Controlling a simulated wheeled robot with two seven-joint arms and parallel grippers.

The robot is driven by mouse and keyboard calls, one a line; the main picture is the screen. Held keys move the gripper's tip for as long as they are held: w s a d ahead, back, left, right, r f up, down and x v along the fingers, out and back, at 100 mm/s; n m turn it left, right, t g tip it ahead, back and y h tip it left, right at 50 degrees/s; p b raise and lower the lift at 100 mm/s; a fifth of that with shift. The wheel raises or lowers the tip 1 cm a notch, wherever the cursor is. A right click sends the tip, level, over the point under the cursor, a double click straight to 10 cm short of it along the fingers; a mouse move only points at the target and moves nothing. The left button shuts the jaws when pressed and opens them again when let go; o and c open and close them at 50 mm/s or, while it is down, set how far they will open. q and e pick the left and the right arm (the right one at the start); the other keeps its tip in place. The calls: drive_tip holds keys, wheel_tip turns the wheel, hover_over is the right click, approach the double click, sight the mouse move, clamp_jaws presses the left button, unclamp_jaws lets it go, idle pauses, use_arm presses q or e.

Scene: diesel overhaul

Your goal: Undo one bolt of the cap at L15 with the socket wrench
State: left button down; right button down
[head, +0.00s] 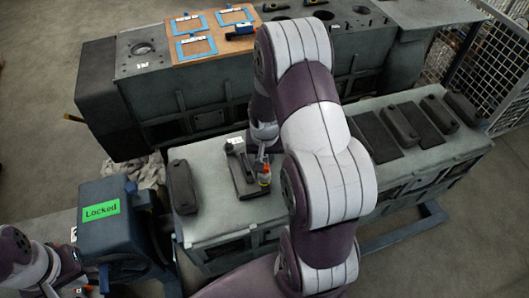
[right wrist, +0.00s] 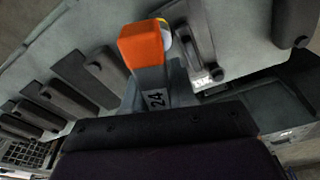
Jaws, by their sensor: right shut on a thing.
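The socket wrench (right wrist: 153,48), with an orange end and a grey part marked 24, is in my right gripper (right wrist: 155,92) in the right wrist view. In the head view the wrench (head: 264,176) shows as a small orange and yellow piece at a dark bearing cap (head: 242,172) on the engine block; I cannot tell if it touches a bolt. The cap also shows in the right wrist view (right wrist: 192,30). My right arm hides part of the block. My left gripper (head: 88,284) is low at the left.
A blue-grey machine (head: 120,235) with a green "Locked" sign (head: 101,210) stands left of the block. Other dark caps (head: 183,187) sit along the block (head: 212,152). Behind is a second block with a wooden board (head: 205,52). A mesh cage (head: 505,65) stands at right.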

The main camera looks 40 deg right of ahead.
drive_tip(key=m+b, duration=0.1)
drive_tip(key=m, duration=0.1)
drive_tip(key=m+b, duration=0.1)
drive_tip(key=b, duration=0.1)
drive_tip(key=m+b, duration=0.1)
drive_tip(key=m, duration=0.1)
drive_tip(key=shift+f+m+g+h+b, duration=0.3)
drive_tip(key=shift+f, duration=0.1)
drive_tip(key=shift+r+m+b, duration=0.1)
drive_tip(key=shift+m+b, duration=0.25)
drive_tip(key=shift+m, duration=0.35)
drive_tip(key=shift+r+m, duration=0.15)
drive_tip(key=shift+m, duration=0.35)
drive_tip(key=shift+r+m, duration=0.15)
drive_tip(key=shift+m, duration=0.15)
drive_tip(key=shift+b, duration=0.45)
